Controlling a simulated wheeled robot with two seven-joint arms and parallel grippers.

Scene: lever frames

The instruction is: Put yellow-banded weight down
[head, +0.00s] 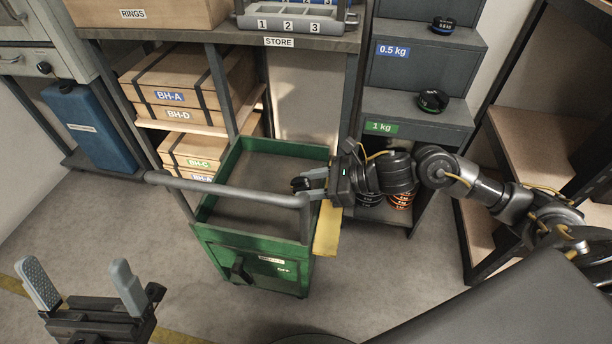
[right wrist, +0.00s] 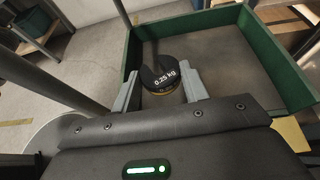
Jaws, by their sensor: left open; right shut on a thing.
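The weight (right wrist: 162,80) is a small black disc marked 0.25 kg with a yellow-orange band low on its side. In the right wrist view it sits between the two grey fingers of my right gripper (right wrist: 161,90), which is shut on it. In the head view my right gripper (head: 314,184) is over the right part of a green cart's top tray (head: 262,172), and the weight (head: 299,184) shows as a dark shape at its fingertips. I cannot tell whether the weight touches the tray. My left gripper (head: 85,290) is open and empty at the lower left, above the floor.
The cart's grey handle bar (head: 228,190) crosses in front of the tray. The tray looks otherwise empty. Grey stepped shelves (head: 415,105), labelled 0.5 kg and 1 kg, hold other weights behind. A STORE shelf (head: 235,40) with boxes stands behind the cart.

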